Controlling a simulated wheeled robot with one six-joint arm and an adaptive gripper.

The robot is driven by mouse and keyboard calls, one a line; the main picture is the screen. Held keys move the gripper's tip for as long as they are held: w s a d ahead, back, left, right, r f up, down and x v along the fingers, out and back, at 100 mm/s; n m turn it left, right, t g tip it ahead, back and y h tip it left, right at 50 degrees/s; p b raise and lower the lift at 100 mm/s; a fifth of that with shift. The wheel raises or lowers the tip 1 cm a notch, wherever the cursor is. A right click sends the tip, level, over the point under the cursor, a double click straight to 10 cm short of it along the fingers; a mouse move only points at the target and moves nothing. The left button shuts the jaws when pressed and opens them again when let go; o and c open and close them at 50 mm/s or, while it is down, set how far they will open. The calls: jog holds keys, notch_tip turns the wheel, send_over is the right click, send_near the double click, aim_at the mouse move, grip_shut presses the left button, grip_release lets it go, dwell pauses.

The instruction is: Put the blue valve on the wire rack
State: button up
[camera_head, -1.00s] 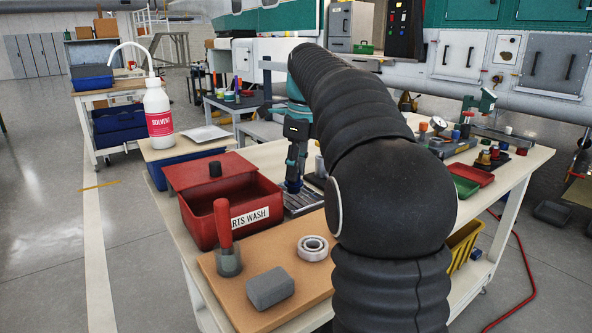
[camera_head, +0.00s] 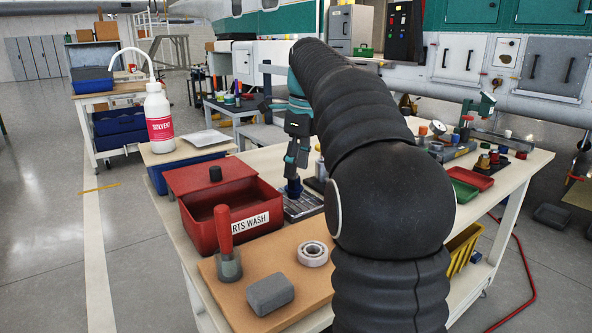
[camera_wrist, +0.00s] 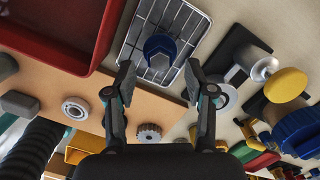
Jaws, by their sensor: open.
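The blue valve (camera_head: 294,188) stands on the wire rack (camera_head: 305,208), below my gripper (camera_head: 296,163). In the wrist view the valve (camera_wrist: 158,46) shows a blue body with a grey hexagonal end, lying over the bars of the rack (camera_wrist: 188,24), inside its outline. My gripper (camera_wrist: 158,82) is open in the wrist view, with its two fingers spread apart and nothing between the tips. The valve appears just beyond the fingertips, apart from them. My arm hides part of the bench in the head view.
A red parts wash bin (camera_head: 235,228) stands just left of the rack. A bearing (camera_head: 313,254), a grey block (camera_head: 270,294) and a red-handled brush (camera_head: 226,245) sit on a brown board in front. In the wrist view, several knobbed parts (camera_wrist: 286,85) crowd the right.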

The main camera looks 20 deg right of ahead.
aim_at(301, 189)
notch_tip(301, 189, up, 10)
jog(key=p, duration=0.3)
jog(key=shift+s+d, duration=0.4)
jog(key=shift+s, duration=0.05)
jog(key=shift+c, duration=0.2)
dwell(0.7)
